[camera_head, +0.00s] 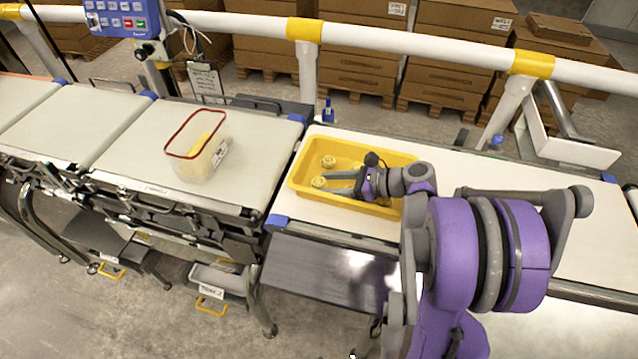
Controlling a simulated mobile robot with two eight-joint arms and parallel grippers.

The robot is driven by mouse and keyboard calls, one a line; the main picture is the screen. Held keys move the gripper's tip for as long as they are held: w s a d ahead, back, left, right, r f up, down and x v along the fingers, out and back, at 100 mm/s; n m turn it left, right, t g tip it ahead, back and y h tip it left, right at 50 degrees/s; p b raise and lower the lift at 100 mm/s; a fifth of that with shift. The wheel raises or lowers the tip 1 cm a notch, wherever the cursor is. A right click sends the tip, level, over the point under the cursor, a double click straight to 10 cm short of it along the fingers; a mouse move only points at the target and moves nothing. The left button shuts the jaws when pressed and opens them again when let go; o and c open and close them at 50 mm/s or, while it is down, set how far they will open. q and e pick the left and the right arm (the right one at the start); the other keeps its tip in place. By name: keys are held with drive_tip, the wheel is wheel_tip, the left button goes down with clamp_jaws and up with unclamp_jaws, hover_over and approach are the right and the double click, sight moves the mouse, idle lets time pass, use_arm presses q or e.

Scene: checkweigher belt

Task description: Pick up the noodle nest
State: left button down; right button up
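A yellow tray (297,184) on the right-hand white surface holds pale yellow noodle nests. One noodle nest (328,161) lies near the tray's far left part, and another noodle nest (318,182) lies nearer its left wall. My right gripper (330,183) reaches into the tray from the right. Its fingers look apart, with the tips close to the nearer nest. I cannot tell whether they touch it. My wrist hides the right part of the tray. My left gripper is not in view.
A clear container with a red rim (178,155) stands on the left belt (130,165) with something yellow inside. A white rail with yellow bands (410,42) runs behind. A control panel (122,18) stands at the back left. The surface right of the tray is clear.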

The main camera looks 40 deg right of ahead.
drive_tip(key=c, duration=0.7)
drive_tip(key=shift+r, duration=0.15)
